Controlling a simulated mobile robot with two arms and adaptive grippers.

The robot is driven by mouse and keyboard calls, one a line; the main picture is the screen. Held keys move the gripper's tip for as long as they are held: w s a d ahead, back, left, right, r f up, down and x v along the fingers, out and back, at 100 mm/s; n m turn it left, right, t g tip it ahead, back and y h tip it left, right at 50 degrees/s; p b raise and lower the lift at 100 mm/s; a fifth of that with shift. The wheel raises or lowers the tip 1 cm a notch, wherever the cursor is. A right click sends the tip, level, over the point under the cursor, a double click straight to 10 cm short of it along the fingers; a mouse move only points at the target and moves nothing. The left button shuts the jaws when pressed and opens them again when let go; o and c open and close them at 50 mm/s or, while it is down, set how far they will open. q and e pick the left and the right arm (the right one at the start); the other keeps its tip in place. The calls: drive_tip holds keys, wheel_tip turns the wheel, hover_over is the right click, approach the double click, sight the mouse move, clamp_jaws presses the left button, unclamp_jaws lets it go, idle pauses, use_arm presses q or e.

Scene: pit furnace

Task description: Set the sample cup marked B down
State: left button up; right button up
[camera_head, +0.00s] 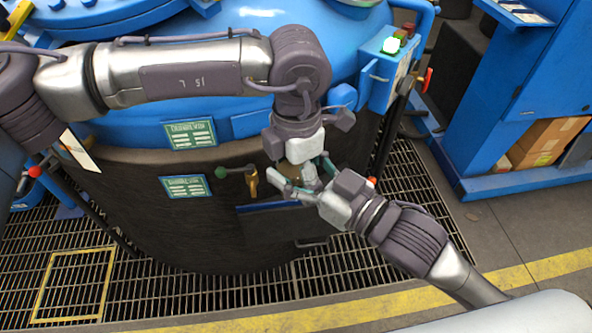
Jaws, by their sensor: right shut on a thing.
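My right gripper (297,178) comes in from the lower right and is shut on a small brownish thing (294,173), probably the sample cup. Most of that thing is hidden by fingers, and no letter B can be read on it. My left gripper (308,178) reaches in from the left along the top, and its wrist points down over the same spot. The fingers of both grippers overlap in the picture, so I cannot tell whether the left one is open or touches the cup. Both are in front of the furnace's dark side.
The blue-topped pit furnace (190,235) fills the middle, with green signs (190,134) and a brass tap (252,183). A narrow blue ledge (268,208) shows just below the grippers. A control box (384,70) stands right of them. Floor grating (205,290) and a blue cabinet (545,85) lie around.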

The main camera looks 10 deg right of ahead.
use_arm(q)
drive_tip(key=c, duration=0.8)
drive_tip(key=shift+c, duration=0.5)
use_arm(e)
drive_tip(key=o, duration=1.2)
drive_tip(key=shift+c, duration=0.2)
